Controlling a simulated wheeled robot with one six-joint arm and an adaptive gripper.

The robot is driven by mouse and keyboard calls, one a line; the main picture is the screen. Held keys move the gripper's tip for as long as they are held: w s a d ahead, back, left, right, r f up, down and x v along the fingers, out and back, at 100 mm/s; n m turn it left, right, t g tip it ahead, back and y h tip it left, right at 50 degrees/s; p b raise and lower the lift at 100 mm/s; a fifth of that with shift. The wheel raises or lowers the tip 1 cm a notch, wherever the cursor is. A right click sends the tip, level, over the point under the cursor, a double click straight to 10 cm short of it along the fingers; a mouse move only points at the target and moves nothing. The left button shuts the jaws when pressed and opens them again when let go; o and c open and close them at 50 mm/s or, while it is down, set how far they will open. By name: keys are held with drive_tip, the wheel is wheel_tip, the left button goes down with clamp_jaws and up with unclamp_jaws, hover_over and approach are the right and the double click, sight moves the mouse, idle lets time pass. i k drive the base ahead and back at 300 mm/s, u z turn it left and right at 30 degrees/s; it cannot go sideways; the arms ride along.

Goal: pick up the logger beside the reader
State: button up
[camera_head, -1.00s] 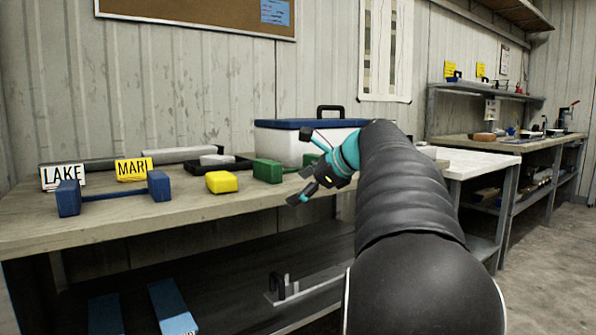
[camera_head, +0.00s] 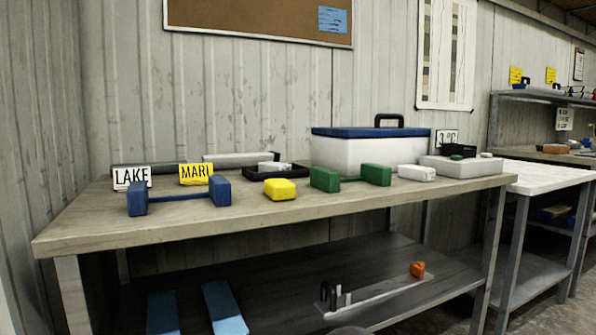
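My gripper is out of view. No thing is labelled logger or reader. A small white block (camera_head: 416,173) lies on the bench (camera_head: 130,226), just left of a low pale grey box (camera_head: 470,168) that may be the reader. A dark tray (camera_head: 458,149) with a small green piece (camera_head: 456,157) sits on that box. A yellow block (camera_head: 280,189) lies nearer the bench's middle, left of a green two-ended holder (camera_head: 325,179). A whitish piece (camera_head: 270,166) lies at a black tray (camera_head: 255,175) behind the yellow block. I cannot tell which block is the logger.
A white cooler (camera_head: 365,153) with a blue lid stands at the back. A blue two-ended holder (camera_head: 138,198), a LAKE card (camera_head: 131,178) and a MARL card (camera_head: 196,174) are at left. An orange block (camera_head: 418,269) is on the lower shelf. A pale-topped table (camera_head: 548,178) stands at right.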

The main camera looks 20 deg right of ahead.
sight(411, 173)
drive_tip(key=i, duration=0.95)
drive_tip(key=z, duration=1.8)
